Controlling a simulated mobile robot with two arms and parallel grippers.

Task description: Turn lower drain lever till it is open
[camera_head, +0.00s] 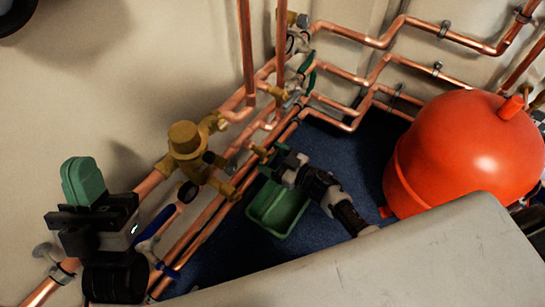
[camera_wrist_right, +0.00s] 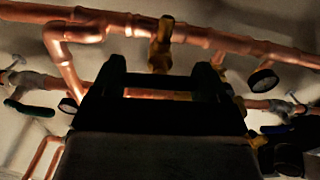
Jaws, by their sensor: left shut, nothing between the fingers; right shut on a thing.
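My right gripper (camera_head: 284,168) reaches in low at the pipes, above the green tray. It is shut on what looks like the lower drain lever, though its fingers hide most of it. The small brass drain fitting (camera_head: 262,152) shows just left of the gripper on the lower copper pipe. In the right wrist view, the two dark fingers (camera_wrist_right: 163,88) point at the pipe, with a brass fitting (camera_wrist_right: 161,48) beyond them. How far the lever is turned cannot be told. My left gripper (camera_head: 92,215) is shut and empty, in front of the pipes at the left.
A green tray (camera_head: 278,208) sits on the blue floor (camera_head: 335,150) below the right gripper. A red tank (camera_head: 465,150) stands at the right. Copper pipes run along the wall.

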